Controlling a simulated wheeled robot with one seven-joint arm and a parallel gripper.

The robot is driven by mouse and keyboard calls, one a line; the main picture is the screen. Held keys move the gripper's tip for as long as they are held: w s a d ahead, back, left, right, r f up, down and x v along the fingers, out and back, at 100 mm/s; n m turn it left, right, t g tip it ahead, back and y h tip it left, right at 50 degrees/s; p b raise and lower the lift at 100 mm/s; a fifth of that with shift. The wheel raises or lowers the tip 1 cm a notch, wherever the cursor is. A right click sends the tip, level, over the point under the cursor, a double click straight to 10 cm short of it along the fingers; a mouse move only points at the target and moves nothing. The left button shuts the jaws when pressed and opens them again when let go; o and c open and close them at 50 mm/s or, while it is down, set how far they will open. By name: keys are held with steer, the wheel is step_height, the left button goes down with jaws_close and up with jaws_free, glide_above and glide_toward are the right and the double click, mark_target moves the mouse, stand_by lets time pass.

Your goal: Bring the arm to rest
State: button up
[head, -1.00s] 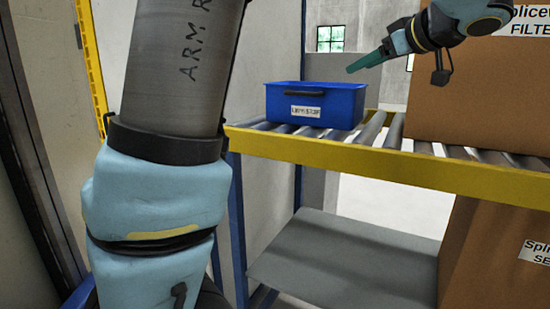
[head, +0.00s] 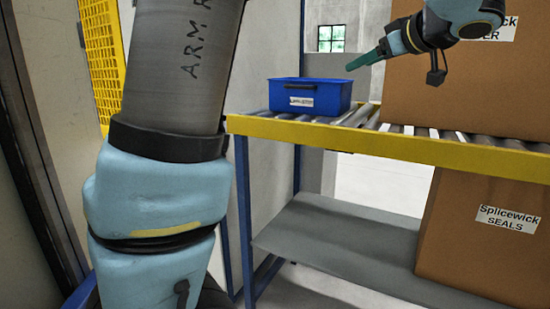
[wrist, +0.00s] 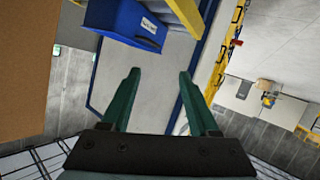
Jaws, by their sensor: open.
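My gripper (head: 366,60) has green fingers and shows at the upper right of the head view, in front of a large cardboard box. In the wrist view my gripper (wrist: 157,95) has its two fingers apart with nothing between them. The blue bin (head: 310,97) with a white label stands on the roller rack, left of and below the fingertips. It also shows at the top of the wrist view (wrist: 125,22). I cannot see what is in the bin. No copper tube is visible.
A roller rack with a yellow front rail (head: 380,143) crosses the view. A cardboard box (head: 440,100) stands on it at the right. Another box (head: 480,245) stands on the grey lower shelf (head: 350,250). A yellow mesh panel (head: 103,58) is at the left.

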steer(key=w+a+f+m+t+h, duration=0.3)
steer(key=w+h, duration=0.1)
steer(key=w, duration=0.5)
steer(key=a+f+m+g+h, duration=0.3)
steer(key=a+f+m+h, duration=0.15)
steer(key=f, duration=0.65)
steer(key=s+a+f+m+g+y, duration=0.1)
steer(key=s+a+f+g+y, duration=0.1)
steer(key=s+a+f+g, duration=0.9)
steer(key=s+a+f, duration=0.8)
steer(key=s, duration=0.2)
steer(key=shift+f+y, duration=0.25)
steer(key=shift+y, duration=0.1)
